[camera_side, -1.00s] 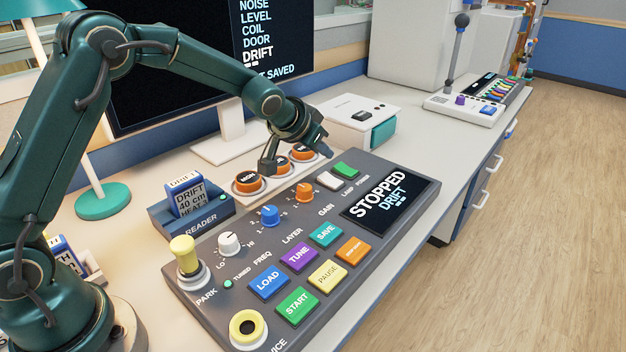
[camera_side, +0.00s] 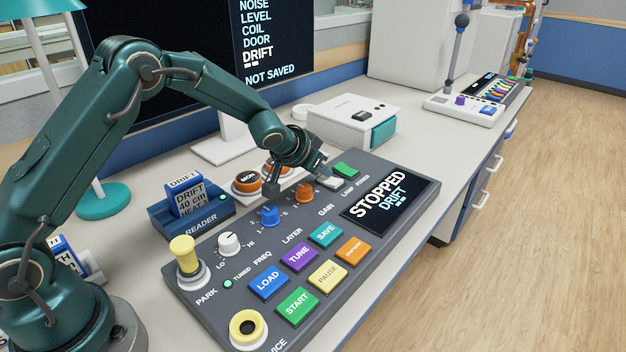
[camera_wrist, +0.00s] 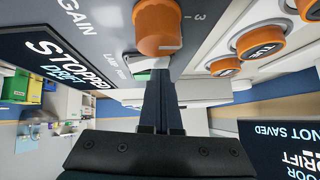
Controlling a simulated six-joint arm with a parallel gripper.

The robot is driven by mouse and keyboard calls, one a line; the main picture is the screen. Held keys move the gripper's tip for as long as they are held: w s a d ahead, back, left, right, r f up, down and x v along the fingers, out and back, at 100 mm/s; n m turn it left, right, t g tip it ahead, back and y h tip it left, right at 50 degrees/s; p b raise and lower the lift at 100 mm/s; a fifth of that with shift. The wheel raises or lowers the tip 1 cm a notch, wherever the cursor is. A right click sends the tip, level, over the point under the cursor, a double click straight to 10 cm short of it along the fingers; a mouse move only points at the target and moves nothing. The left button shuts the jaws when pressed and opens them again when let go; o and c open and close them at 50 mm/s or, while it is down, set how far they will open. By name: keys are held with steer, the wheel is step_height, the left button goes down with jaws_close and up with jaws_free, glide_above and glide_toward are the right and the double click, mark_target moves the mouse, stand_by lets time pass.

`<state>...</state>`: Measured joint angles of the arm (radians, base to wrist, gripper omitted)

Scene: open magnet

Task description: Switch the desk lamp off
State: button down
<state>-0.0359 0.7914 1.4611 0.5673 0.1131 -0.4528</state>
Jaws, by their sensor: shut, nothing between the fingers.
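The desk lamp has a teal shade (camera_side: 42,14), a pale stem and a round teal base (camera_side: 103,200) at the left of the side view. No bright glow shows under its shade. The white lamp switch (camera_side: 331,183) sits on the dark console beside a green button (camera_side: 346,170). My gripper (camera_side: 323,173) is shut and empty, its tips right at the white switch; I cannot tell if they touch.
An orange knob (camera_side: 304,193) stands close to my fingers. Orange round buttons (camera_side: 247,181) lie behind the console (camera_side: 385,240), partly behind my gripper. A white box (camera_side: 350,118) stands just beyond. The monitor (camera_side: 170,60) is behind my arm.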

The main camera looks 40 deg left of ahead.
mark_target(326, 182)
steer(key=shift+d, duration=0.1)
steer(key=shift+d+r, duration=0.1)
steer(key=shift+d, duration=0.6)
steer(key=shift+a+r, duration=0.1)
steer(key=shift+r, duration=0.4)
steer(key=r, duration=0.3)
steer(key=shift+a+r, duration=0.2)
steer(key=a+v, duration=0.1)
steer(key=v, duration=0.8)
steer(key=shift+s+a+r, duration=0.2)
steer(key=shift+s+a, duration=0.1)
steer(key=shift+s, duration=0.05)
steer(key=shift+r, duration=0.1)
